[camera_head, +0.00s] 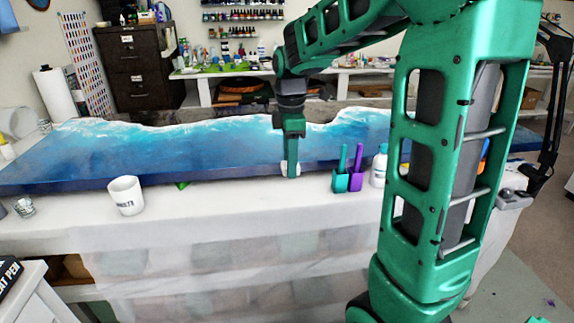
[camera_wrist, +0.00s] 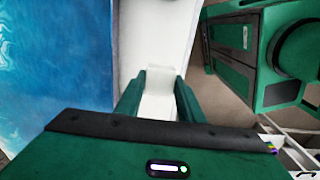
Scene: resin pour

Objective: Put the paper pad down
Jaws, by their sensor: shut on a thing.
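My gripper (camera_head: 291,172) points down at the front edge of the blue resin slab, over the white covered table. It is shut on a white paper pad, which shows as thin white edges on both sides of the fingers. In the wrist view the paper pad (camera_wrist: 158,80) sits between the two green fingers of the gripper (camera_wrist: 158,92). The fingers hide much of the pad in the head view. I cannot tell whether the pad touches the table.
The blue wave-patterned slab (camera_head: 200,150) fills the table's back. Green (camera_head: 341,181) and purple (camera_head: 356,180) holders and a white bottle (camera_head: 379,168) stand close right.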

